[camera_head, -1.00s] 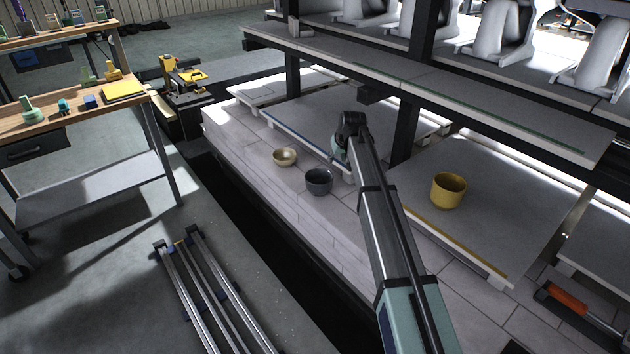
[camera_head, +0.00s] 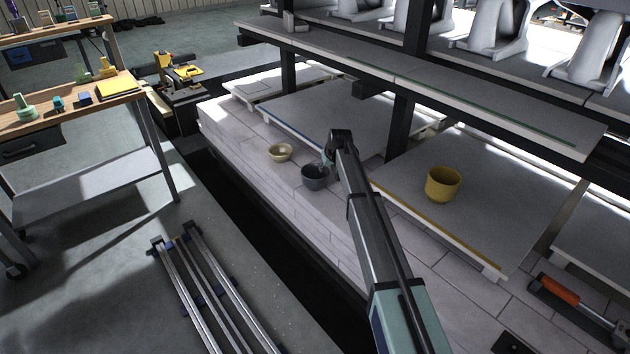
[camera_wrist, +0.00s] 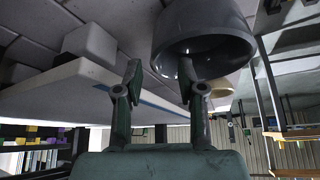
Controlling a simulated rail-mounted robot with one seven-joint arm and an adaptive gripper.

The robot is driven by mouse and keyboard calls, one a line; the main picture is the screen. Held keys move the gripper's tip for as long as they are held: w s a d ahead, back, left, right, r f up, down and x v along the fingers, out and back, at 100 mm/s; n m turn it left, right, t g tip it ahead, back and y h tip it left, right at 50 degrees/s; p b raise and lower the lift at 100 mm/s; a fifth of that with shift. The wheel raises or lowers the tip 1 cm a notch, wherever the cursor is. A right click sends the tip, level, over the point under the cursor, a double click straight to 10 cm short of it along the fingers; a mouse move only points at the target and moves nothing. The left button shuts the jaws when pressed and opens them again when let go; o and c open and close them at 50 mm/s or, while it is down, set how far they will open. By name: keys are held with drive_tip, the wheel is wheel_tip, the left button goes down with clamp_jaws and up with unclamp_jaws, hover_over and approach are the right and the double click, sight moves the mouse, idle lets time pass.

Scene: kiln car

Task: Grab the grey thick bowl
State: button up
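The grey thick bowl (camera_head: 313,181) stands upright on the pale brick deck in the head view, beside the end of my arm. In the wrist view the bowl (camera_wrist: 208,22) looks large and close at the top, upside down in that picture. My gripper (camera_wrist: 159,66) is open. Its right finger overlaps the bowl's mouth and its left finger is outside the bowl, with the near wall between the tips in the picture. I cannot tell whether either finger touches. In the head view my gripper is mostly hidden behind my wrist.
A cream bowl (camera_head: 280,152) stands left of the grey bowl. A yellow pot (camera_head: 443,184) stands on a slab (camera_head: 480,215) to the right. A raised shelf (camera_head: 430,85) with white castings overhangs behind. A dark gap runs along the deck's front edge.

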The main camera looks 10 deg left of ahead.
sight(327, 170)
drive_tip(key=x, duration=0.4)
drive_tip(key=shift+w+d+f, duration=0.1)
drive_tip(key=shift+w+f, duration=0.05)
drive_tip(key=shift+f, duration=0.1)
drive_tip(key=shift+c, duration=0.2)
clamp_jaws()
drive_tip(key=shift+r, duration=0.1)
